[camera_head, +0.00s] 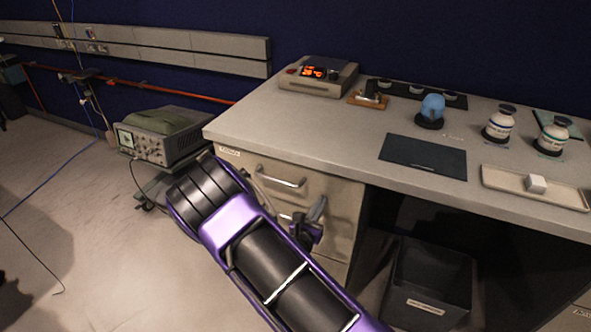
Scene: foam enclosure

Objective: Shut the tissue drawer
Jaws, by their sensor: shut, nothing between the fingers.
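The drawer unit under the left end of the counter has a beige top drawer (325,193) with a metal bar handle and a small label at its upper left. The label is too small to read, so I cannot tell for sure that this is the tissue drawer. Its front looks about flush with the unit; a small gap cannot be ruled out. A lower drawer is mostly hidden behind my arm. My gripper (318,208) is shut and empty, in front of the drawer fronts, below and right of the top handle. Whether it touches a front is unclear.
The counter (290,128) above holds a device with a red display (318,77), a dark mat (423,156), jars and a tray (535,189). A dark bin (430,280) stands under it at right. An instrument cart (160,145) stands left. Floor at left is mostly clear.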

